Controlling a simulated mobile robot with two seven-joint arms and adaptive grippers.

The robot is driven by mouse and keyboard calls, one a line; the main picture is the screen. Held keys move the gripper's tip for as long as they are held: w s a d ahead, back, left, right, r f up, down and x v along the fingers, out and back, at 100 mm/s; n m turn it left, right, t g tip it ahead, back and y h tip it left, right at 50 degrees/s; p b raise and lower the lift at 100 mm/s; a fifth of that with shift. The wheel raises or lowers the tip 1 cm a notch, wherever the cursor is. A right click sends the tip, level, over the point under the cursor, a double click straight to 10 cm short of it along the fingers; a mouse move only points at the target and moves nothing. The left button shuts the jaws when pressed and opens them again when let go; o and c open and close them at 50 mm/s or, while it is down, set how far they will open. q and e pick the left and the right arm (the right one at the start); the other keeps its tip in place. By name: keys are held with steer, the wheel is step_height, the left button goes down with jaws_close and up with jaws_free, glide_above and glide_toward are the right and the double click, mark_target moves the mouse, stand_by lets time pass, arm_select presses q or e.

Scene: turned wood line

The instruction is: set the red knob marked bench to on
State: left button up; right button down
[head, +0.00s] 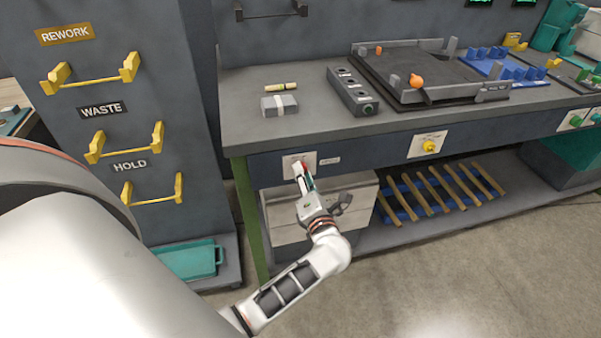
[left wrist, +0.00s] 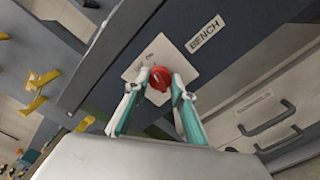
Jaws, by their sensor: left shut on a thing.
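The red knob (left wrist: 158,79) sits on a pale square plate (left wrist: 140,62) on the front of the workbench. A white label reading BENCH (left wrist: 206,34) is beside the plate. My left gripper (left wrist: 160,92) is shut on the red knob, one fingertip on each side of it. In the head view my left gripper (head: 302,176) reaches up to the plate (head: 308,158) at the bench's left end and mostly hides the knob. The knob's pointer and exact setting cannot be made out. My right gripper is not in view.
A yellow knob (head: 429,146) on its own plate is further right on the bench front. Green knobs (head: 576,120) are at the far right. Below are pale drawers (head: 345,207) and a blue rack (head: 405,188) of wooden rods. A grey cabinet with yellow handles (head: 125,143) stands at left.

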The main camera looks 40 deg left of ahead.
arm_select(q)
steer(key=shift+r+m, duration=0.1)
steer(key=shift+m, duration=0.3)
steer(key=shift+p, duration=0.3)
steer(key=o, duration=1.1)
steer(key=v, duration=0.7)
steer(key=shift+s+d, duration=0.2)
steer(key=shift+s, duration=0.05)
